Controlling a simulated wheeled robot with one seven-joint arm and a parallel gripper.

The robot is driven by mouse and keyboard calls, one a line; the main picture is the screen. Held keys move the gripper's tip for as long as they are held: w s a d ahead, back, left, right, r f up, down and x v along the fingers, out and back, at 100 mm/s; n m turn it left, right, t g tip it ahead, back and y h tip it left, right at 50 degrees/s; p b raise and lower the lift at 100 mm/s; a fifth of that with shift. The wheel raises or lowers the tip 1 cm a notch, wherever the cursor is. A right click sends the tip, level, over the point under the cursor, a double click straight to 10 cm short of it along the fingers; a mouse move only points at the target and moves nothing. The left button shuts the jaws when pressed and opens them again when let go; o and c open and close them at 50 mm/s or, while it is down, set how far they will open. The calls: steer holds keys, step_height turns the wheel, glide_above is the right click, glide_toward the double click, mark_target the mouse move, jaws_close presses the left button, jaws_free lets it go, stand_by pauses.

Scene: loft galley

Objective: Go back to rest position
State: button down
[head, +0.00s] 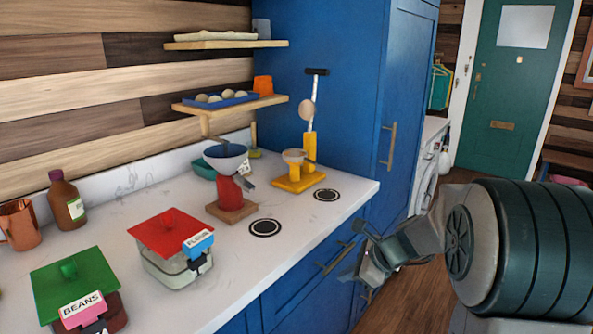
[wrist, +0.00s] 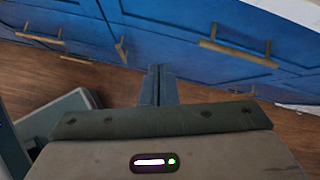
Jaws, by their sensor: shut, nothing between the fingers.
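In the wrist view my gripper (wrist: 158,70) is shut, its two fingers side by side with nothing between them. It points toward the blue cabinet fronts (wrist: 165,40) and hangs over the wooden floor. In the head view my arm comes in from the right, and its end is beside the counter's front edge, near the drawer handles. The fingertips are hard to make out there.
The white counter (head: 330,207) holds a red-lidded flour box (head: 168,232), a green-lidded beans box (head: 68,280), a red grinder-like device (head: 229,190) and a yellow stand (head: 298,180). A tall blue cabinet (head: 345,100) stands behind. Open floor (head: 410,300) lies right of the counter.

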steer(key=s+r+n+g+h+p, duration=0.1)
steer(key=s+r+n+h+p, duration=0.2)
steer(key=s+r+n, duration=0.3)
steer(key=s+r+n+g+h+p, duration=0.1)
steer(key=s+r+n+h+p, duration=0.2)
steer(key=s+n, duration=1.3)
steer(key=p+v, duration=0.2)
steer(key=v, duration=0.1)
steer(key=shift+s+d+r, duration=0.25)
steer(key=shift+s+d, duration=0.05)
steer(key=shift+s, duration=0.1)
